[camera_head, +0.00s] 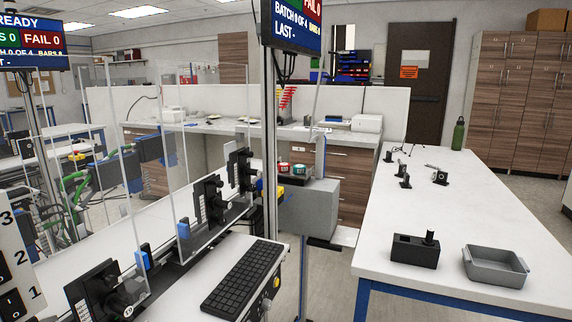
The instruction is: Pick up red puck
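A small round item with a red top and a pale side, which looks like the red puck (284,168), sits on a dark holder at mid-picture, just right of the metal post. A similar teal-topped item (299,169) sits right beside it. Both are small and far off, so their detail is hard to tell. Neither of my grippers shows in the head view.
A grey box (308,208) stands below the small items. A white conveyor bench with clear panels, black fixtures and a keyboard (243,275) fills the left. A white table (442,218) at right holds a grey tray (495,280) and a black block (414,251). Floor shows between.

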